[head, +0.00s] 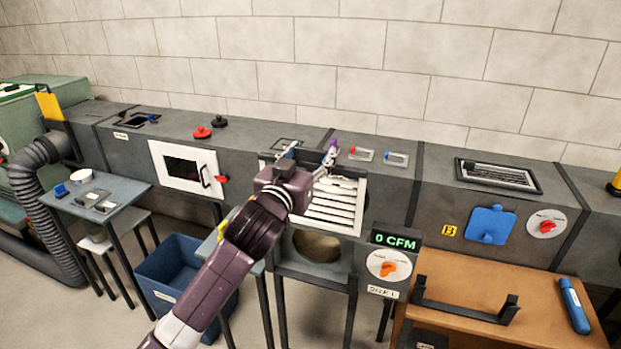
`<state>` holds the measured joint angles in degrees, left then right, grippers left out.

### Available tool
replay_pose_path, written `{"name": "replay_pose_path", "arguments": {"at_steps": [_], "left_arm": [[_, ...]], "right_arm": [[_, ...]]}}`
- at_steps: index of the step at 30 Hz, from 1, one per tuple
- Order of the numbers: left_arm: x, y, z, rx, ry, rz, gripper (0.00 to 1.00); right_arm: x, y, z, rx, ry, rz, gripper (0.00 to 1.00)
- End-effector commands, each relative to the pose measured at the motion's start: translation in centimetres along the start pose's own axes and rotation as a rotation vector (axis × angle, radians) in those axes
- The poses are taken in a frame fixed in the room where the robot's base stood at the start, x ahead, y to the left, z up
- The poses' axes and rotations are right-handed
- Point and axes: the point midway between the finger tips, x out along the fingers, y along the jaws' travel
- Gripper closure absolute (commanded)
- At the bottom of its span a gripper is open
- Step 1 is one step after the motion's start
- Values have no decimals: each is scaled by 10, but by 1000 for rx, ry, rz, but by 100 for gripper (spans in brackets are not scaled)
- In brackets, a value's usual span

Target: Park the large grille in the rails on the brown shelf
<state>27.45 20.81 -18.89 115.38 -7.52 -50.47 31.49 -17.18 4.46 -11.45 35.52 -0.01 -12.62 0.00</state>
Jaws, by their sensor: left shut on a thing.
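The large grille (335,205), a white frame with slanted slats, is at the front of the grey duct in the middle of the head view. My left gripper (308,172) is shut on it near its top left. The grille stands roughly upright above a round dark opening (317,245) in the duct front. My arm hides its left side, and I cannot tell whether it touches the duct. The brown shelf (545,290) is at the lower right. Its black rails (462,313) stand empty near its left front. My right gripper is not in view.
A dial with an orange knob (389,268) and a 0 CFM display (395,241) sit between grille and shelf. A blue tube-shaped object (574,305) lies on the shelf's right. A blue bin (183,272) and a small table (128,190) stand at left.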

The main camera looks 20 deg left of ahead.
Motion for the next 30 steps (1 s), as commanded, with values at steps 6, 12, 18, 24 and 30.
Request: {"name": "replay_pose_path", "arguments": {"at_steps": [6,12,18,24,30], "left_arm": [[0,0,-48,-1,8,-1,82],[0,0,-71,-1,4,-1,82],[0,0,-89,-2,2,0,82],[0,0,-105,-1,2,-1,82],[0,-1,-121,-1,2,-1,82]], "right_arm": [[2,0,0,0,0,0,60],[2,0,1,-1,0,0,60],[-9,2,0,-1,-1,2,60],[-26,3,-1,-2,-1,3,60],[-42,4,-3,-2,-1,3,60]]}}
